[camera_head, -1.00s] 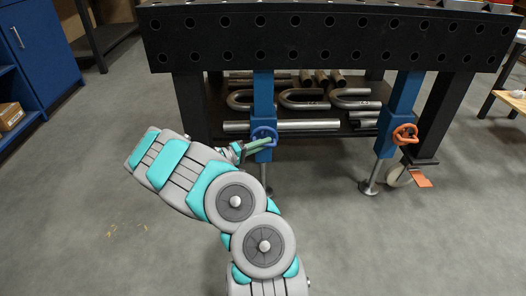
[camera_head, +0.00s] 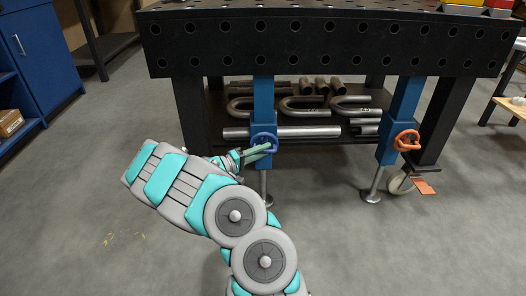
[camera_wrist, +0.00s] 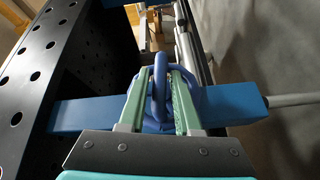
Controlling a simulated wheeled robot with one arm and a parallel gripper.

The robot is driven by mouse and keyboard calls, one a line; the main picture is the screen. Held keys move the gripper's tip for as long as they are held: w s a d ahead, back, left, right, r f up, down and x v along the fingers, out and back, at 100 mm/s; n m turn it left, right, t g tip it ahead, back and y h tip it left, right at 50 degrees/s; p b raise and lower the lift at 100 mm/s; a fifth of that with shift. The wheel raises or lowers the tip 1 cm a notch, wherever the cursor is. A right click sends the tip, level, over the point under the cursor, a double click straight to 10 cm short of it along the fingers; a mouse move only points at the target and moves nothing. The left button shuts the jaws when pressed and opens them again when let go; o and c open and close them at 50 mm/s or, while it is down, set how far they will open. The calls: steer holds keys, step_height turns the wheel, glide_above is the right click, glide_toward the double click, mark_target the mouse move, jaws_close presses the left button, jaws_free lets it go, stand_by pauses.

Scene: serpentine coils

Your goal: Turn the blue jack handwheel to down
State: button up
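The blue jack handwheel (camera_head: 264,142) is on the left blue jack leg (camera_head: 264,98), under the front of the black table. In the wrist view the handwheel (camera_wrist: 160,85) is close in the middle, in front of the blue leg (camera_wrist: 235,103). My gripper (camera_head: 266,149) reaches it from the left and front. In the wrist view the two green fingers of my gripper (camera_wrist: 162,76) lie on either side of the wheel's rim, tips close against it. They look shut on the rim. Part of the wheel is hidden behind the fingers.
An orange handwheel (camera_head: 407,140) is on the right jack leg (camera_head: 402,100). The black perforated table (camera_head: 330,45) spans the top. Bent steel pipes (camera_head: 305,105) lie on its lower shelf. A castor with an orange pedal (camera_head: 424,187) stands at right. Open grey floor (camera_head: 370,250) lies in front.

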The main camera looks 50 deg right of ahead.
steer(key=v, duration=0.7)
steer(key=shift+a, duration=0.25)
steer(key=shift+w, duration=0.1)
steer(key=s+a+r+m+g+y+p, duration=0.1)
steer(key=s+a+r+y+p, duration=0.1)
steer(key=s+a+r+y, duration=0.45)
steer(key=s+a+r+m+g+y+p, duration=0.1)
steer(key=s+a+r+p, duration=0.15)
steer(key=s+r, duration=0.65)
steer(key=s+a+n+t+y+p, duration=0.1)
steer(key=s+a+n+t+y, duration=0.1)
steer(key=a, duration=0.8)
steer(key=s+a+r+n+t+y+p, duration=0.1)
steer(key=s+a+n+t+y, duration=0.1)
steer(key=s+a, duration=0.4)
steer(key=s+a+r+n+t+y+p, duration=0.1)
steer(key=s+a+n+y, duration=0.3)
steer(key=a, duration=1.1)
steer(key=shift+t+y+p, duration=0.6)
steer(key=shift+y, duration=0.25)
steer(key=shift+a, duration=0.1)
